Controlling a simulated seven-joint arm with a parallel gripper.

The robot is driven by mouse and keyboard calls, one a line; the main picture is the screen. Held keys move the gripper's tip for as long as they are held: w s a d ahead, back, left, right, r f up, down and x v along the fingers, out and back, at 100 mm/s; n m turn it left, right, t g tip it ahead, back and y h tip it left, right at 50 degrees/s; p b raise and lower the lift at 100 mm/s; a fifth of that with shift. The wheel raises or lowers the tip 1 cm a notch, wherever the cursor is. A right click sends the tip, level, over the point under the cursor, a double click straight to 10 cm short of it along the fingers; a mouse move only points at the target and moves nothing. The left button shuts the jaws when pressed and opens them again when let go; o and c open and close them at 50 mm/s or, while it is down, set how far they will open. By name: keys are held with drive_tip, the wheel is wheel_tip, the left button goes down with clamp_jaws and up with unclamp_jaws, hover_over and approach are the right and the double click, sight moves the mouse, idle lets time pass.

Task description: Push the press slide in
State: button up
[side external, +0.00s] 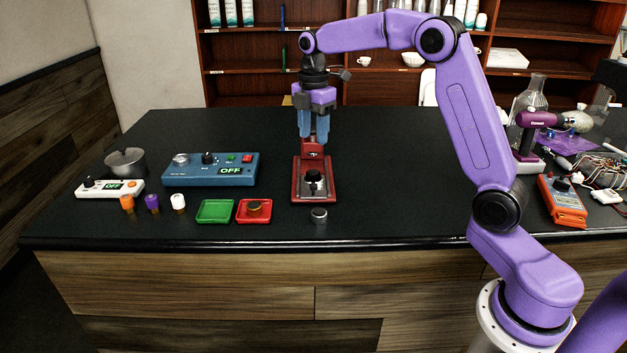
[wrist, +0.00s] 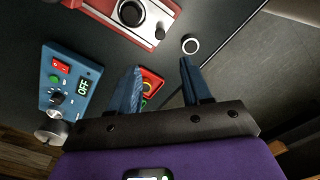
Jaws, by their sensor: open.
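The red press (side external: 315,192) stands near the middle of the counter, with a grey plate and a dark round part (side external: 313,177) on its base and a red upright at its back. I cannot tell for sure which part is the slide. My gripper (side external: 314,138) points down at the press's upright in the side view, its blue fingers overlapping the top; contact is unclear. In the wrist view my gripper (wrist: 161,63) has its fingers apart with nothing between the tips, and the press (wrist: 165,14) is cut off at the top edge.
A small round cap (side external: 319,215) stands in front of the press. A red tray (side external: 254,220) with a brass part and a green tray (side external: 215,220) lie to the left. A blue control box (side external: 210,170) reads OFF. An orange meter (side external: 562,203) lies right. The counter behind the boxes is clear.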

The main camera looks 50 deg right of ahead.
sight(314, 184)
wheel_tip(314, 184, down, 14)
drive_tip(key=shift+f, duration=0.1)
idle(0.4)
